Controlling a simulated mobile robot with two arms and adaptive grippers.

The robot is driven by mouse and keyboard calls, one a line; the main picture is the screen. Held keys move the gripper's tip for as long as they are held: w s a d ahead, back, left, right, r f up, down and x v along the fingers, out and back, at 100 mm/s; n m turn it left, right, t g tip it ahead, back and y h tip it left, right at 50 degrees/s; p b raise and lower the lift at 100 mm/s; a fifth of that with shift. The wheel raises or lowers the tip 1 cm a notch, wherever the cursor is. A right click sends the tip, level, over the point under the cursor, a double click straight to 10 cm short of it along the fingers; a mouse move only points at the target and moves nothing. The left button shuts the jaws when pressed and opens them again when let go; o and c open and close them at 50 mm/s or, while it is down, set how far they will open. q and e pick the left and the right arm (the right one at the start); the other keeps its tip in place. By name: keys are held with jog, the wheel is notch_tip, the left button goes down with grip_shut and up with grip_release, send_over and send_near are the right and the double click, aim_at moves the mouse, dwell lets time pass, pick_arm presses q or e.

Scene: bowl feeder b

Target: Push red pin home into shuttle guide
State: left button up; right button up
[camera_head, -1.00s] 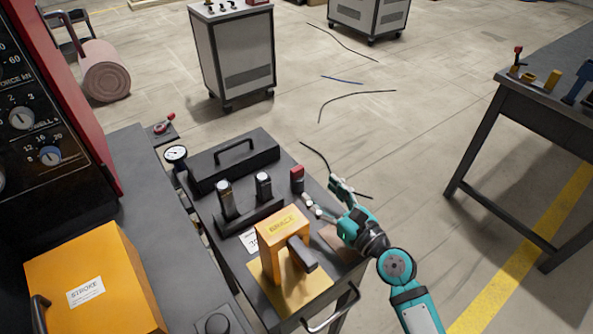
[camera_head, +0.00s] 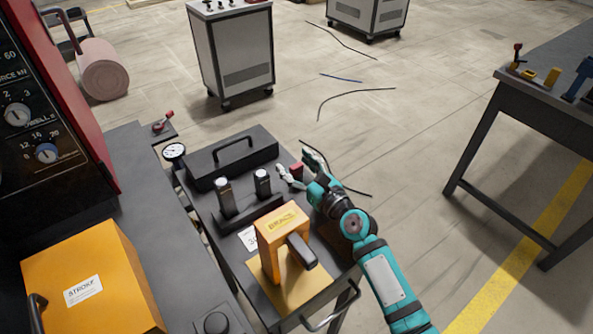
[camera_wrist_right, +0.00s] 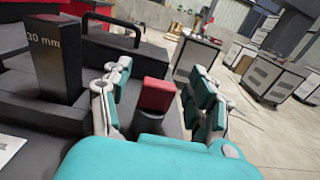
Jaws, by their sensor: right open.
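A red-topped dark block (camera_head: 296,169) stands upright on the dark cart top, beside two dark posts. In the right wrist view its red top (camera_wrist_right: 157,95) and dark lower part lie between the fingers. I cannot tell whether this is the task's red pin. My right gripper (camera_head: 299,167) is open, one finger on each side of the block, with visible gaps in the wrist view. A small fixture with a red knob (camera_head: 164,121) sits at the far left. I cannot identify the shuttle guide for sure. My left gripper is not in view.
Two dark posts (camera_head: 263,184) stand close to the block; one reads 30 mm in the wrist view. A black handled case (camera_head: 232,160) lies behind. An orange bracket (camera_head: 282,227) stands nearer me.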

aim_at(296, 165)
jog(key=shift+c, duration=0.4)
grip_shut()
notch_tip(296, 165, up, 9)
jog(key=p, duration=0.4)
jog(key=shift+f, duration=0.2)
jog(key=shift+r+p, duration=0.3)
jog(key=shift+r, duration=0.45)
